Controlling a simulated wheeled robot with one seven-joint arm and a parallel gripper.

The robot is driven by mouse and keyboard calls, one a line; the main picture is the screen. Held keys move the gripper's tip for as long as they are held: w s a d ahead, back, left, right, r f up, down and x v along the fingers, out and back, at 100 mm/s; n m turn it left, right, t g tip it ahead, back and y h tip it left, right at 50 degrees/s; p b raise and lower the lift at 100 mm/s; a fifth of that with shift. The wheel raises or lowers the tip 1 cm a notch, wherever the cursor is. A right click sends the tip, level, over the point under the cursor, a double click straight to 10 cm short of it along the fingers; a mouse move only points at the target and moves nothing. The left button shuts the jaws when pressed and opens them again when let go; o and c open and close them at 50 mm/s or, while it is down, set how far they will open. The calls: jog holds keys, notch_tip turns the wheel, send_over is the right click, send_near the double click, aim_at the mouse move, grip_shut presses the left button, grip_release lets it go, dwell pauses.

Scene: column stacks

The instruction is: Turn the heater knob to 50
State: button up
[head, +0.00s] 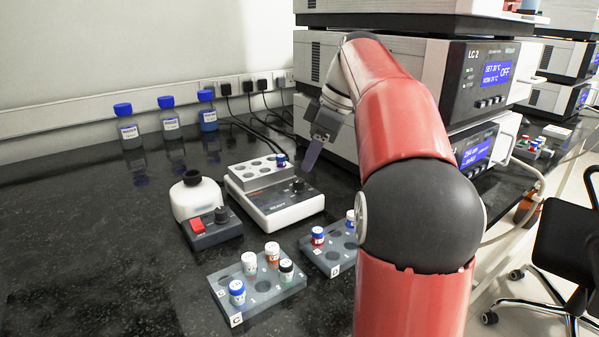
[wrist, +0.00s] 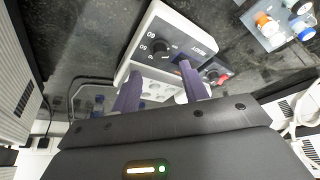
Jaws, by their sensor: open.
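The heater (head: 272,214) is a white and grey unit with a block of round wells on top, standing on the black bench. My gripper (head: 311,158) hangs just above the heater near the knob in the head view. In the wrist view its two purple fingers (wrist: 158,72) are apart, with nothing between them gripped, and the knob appears just beyond the gap. Contact is not visible.
A blue-capped vial (head: 281,159) stands in the heater block. A mixer with a red switch (head: 197,225) is to the left. Vial racks (head: 262,304) lie in front, and stacked instruments (head: 430,70) rise behind. Blue-capped bottles (head: 130,132) stand by the wall. The left bench is clear.

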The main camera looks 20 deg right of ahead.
aim_at(299, 180)
jog(key=x, duration=0.5)
jog(key=shift+a+f, duration=0.15)
jog(key=shift+f, duration=0.2)
grip_shut()
